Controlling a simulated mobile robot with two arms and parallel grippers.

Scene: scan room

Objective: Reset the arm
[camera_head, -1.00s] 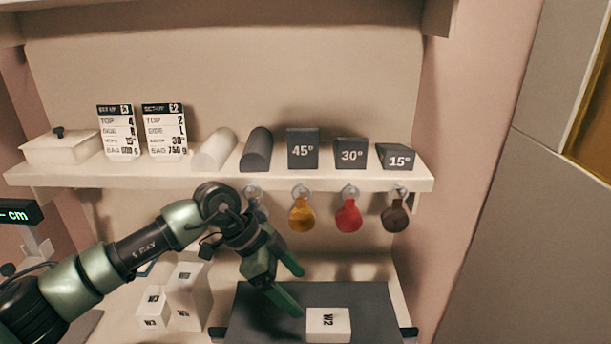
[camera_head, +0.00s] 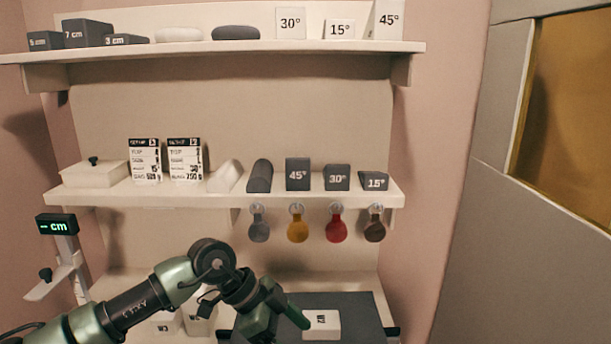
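My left arm comes in from the lower left of the head view. Its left gripper (camera_head: 282,322) points down and right, over the dark mat, just left of the white W2 block (camera_head: 321,324). The green fingers overlap in this view, so their gap is hard to judge. I see nothing held between them. The W2 block lies on the dark mat (camera_head: 360,309), and a gap between it and the fingers is not clear. My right gripper is out of view.
The middle shelf (camera_head: 110,193) holds a lidded box (camera_head: 95,174), two cards, rolls and dark angle wedges. Coloured tags, such as the red tag (camera_head: 336,230), hang beneath. The upper shelf (camera_head: 200,51) carries more blocks. A cm display (camera_head: 57,224) stands left.

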